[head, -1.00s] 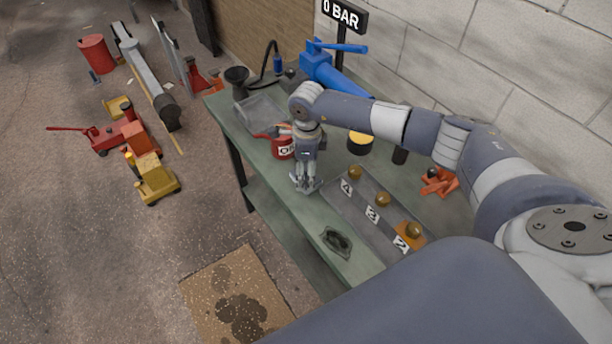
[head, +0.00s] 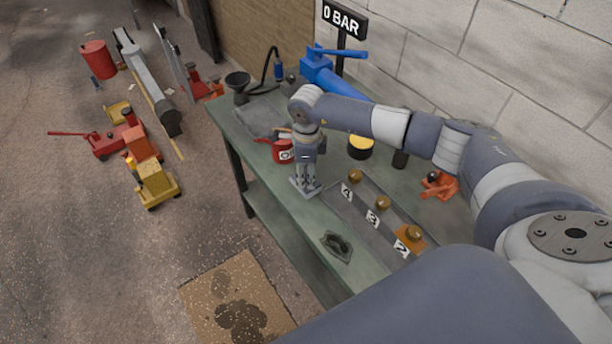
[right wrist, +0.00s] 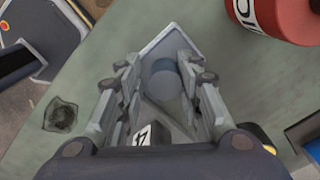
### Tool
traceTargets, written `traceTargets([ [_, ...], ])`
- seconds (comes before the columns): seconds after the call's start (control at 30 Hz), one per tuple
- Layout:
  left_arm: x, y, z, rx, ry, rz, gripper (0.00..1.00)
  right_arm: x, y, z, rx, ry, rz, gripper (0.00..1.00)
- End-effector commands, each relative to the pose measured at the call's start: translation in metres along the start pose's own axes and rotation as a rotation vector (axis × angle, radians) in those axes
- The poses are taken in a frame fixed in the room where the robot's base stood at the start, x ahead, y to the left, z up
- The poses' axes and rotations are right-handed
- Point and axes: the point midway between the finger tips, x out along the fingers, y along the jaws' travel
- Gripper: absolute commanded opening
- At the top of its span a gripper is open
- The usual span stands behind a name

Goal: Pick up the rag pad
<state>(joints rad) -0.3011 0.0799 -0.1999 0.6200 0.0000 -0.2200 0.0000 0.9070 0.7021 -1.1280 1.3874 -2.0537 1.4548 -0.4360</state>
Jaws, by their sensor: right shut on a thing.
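A dark, crumpled pad, which I take to be the rag pad (head: 337,246), lies flat on the green bench near its front edge. In the right wrist view a dark patch at the left (right wrist: 61,114) looks like the same pad. My right gripper (head: 306,188) points down at the bench, apart from the pad, beside the end of the numbered tray. In the wrist view its fingers are closed around a grey, round thing (right wrist: 165,80); what that is I cannot tell. My left gripper is out of view.
The grey tray with labels 4, 3 and 2 (head: 372,217) holds brown knobs. A red can (head: 283,151) stands behind my right gripper. A yellow-topped black tin (head: 360,147) and an orange tool (head: 439,186) are farther right. Bare green bench lies between gripper and pad.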

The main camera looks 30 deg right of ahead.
Motion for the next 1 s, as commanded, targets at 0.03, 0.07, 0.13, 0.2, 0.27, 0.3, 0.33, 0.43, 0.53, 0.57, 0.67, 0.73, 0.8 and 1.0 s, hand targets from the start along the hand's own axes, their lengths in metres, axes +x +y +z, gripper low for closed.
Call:
traceTargets([
  [0.03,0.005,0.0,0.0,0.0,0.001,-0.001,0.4,0.005,0.003,-0.006,0.0,0.015,0.006,0.0],
  [0.07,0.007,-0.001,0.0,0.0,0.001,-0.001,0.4,0.002,0.002,-0.005,-0.001,0.015,0.006,0.0],
  [0.13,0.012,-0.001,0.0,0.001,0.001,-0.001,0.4,-0.008,0.002,-0.005,-0.001,0.013,0.005,0.0],
  [0.2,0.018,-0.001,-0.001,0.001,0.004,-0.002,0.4,-0.022,0.001,-0.004,-0.001,0.01,0.003,0.0],
  [0.27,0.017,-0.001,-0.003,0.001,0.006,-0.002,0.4,-0.023,0.01,-0.006,-0.003,0.013,0.008,0.0],
  [0.3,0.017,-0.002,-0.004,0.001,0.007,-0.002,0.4,-0.024,0.015,-0.007,-0.003,0.012,0.008,0.0],
  [0.33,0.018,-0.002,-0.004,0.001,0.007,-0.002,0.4,-0.025,0.019,-0.007,-0.004,0.011,0.008,0.0],
  [0.43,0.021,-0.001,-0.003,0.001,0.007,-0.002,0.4,-0.027,0.031,-0.009,-0.004,0.009,0.007,0.0],
  [0.53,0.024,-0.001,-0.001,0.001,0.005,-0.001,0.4,-0.029,0.044,-0.011,-0.005,0.007,0.008,0.0],
  [0.57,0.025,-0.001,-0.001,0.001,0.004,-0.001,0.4,-0.029,0.048,-0.013,-0.003,0.008,0.008,0.0],
  [0.67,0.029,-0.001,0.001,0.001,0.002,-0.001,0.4,-0.031,0.062,-0.015,-0.005,0.007,0.007,0.0],
  [0.73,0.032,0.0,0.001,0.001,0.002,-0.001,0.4,-0.032,0.073,-0.017,-0.005,0.006,0.007,0.0],
  [0.8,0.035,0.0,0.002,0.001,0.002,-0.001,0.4,-0.033,0.084,-0.02,-0.005,0.006,0.007,0.0],
  [1.0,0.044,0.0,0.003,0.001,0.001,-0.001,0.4,-0.037,0.117,-0.026,-0.005,0.005,0.006,0.0],
])
